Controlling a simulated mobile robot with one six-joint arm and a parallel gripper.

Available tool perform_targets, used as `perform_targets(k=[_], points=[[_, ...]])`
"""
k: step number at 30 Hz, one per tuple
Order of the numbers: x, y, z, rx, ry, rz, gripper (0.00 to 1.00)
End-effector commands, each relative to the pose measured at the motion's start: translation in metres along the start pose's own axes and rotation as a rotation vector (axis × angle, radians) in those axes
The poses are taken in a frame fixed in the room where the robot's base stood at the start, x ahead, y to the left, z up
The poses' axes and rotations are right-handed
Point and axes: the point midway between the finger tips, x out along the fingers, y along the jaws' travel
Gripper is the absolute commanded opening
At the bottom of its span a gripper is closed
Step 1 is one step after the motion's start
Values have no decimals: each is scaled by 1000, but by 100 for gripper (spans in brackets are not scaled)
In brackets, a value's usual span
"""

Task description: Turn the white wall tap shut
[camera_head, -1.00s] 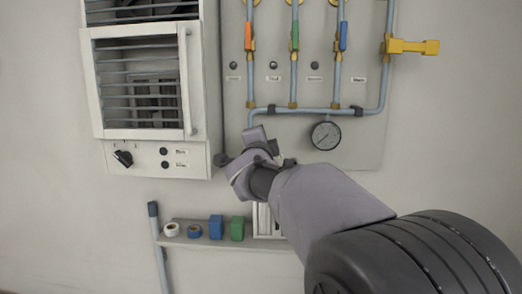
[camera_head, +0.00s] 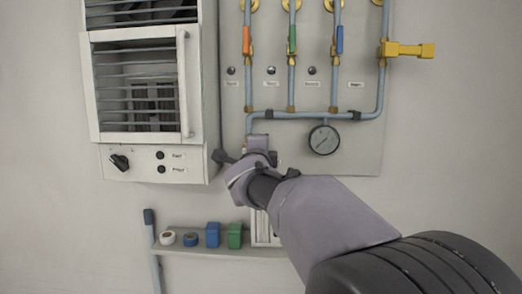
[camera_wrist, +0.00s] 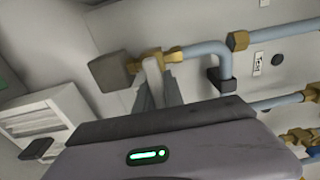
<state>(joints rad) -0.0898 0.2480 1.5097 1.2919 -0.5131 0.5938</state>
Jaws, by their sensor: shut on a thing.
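The white wall tap shows in the wrist view as a pale lever (camera_wrist: 152,74) on a brass body (camera_wrist: 158,58), at the end of a blue pipe. My gripper (camera_wrist: 156,92) is shut on the lever, with grey fingers on either side of it. In the head view my gripper (camera_head: 257,145) is at the lower left of the pipe panel, just under the pipe's downward bend. It hides the white tap there.
Orange (camera_head: 246,40), green (camera_head: 292,39) and blue (camera_head: 339,39) handles and a yellow tap (camera_head: 408,50) are on the panel (camera_head: 365,150). A gauge (camera_head: 324,139) hangs right of my gripper. A louvred cabinet (camera_head: 150,100) stands left. A shelf (camera_head: 215,251) with small items is below.

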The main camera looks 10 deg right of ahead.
Motion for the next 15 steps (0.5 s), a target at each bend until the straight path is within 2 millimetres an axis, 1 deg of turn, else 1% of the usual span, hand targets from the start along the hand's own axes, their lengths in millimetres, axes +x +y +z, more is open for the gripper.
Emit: perform_targets(k=[4,5,7,8,15], points=[[0,-2,0,2,0,-2,0],[0,-2,0,2,0,-2,19],[0,-1,0,1,0,-2,32],[0,-1,0,1,0,-2,35],[0,0,0,0,0,0,35]])
